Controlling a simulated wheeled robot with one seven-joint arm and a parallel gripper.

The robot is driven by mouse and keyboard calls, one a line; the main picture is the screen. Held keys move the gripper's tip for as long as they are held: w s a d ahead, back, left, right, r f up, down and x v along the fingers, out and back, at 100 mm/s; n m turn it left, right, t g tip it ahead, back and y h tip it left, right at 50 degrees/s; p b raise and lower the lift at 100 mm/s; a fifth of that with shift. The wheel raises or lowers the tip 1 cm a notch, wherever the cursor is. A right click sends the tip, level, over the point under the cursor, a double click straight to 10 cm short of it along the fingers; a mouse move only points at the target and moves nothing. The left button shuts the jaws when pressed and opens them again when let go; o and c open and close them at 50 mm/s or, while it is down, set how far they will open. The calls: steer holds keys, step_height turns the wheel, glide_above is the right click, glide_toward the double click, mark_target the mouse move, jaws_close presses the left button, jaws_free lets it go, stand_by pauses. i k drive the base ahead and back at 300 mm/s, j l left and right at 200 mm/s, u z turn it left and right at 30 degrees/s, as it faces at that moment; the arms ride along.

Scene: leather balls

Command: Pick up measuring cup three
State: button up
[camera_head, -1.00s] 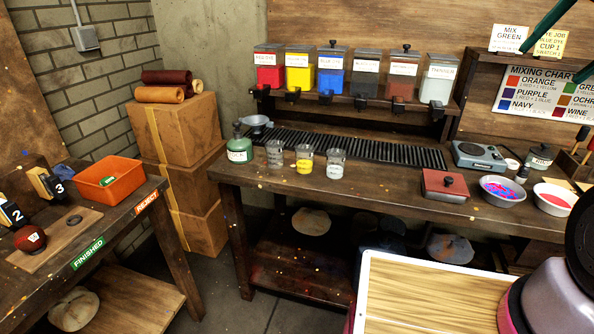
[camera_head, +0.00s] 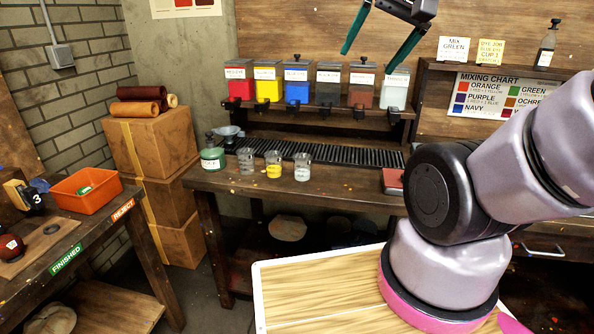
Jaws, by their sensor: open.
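Dye dispensers (camera_head: 297,86) line the shelf behind the cups. A black slatted rack (camera_head: 340,153) lies behind. My arm covers the right part of the bench. An orange tray (camera_head: 86,190) sits on the left table.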

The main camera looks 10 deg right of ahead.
mark_target(302, 168)
steer(key=i+j+z, duration=0.2)
steer(key=z, duration=0.15)
steer(key=i+j+z, duration=0.35)
steer(key=i+l, duration=0.05)
steer(key=i, duration=0.05)
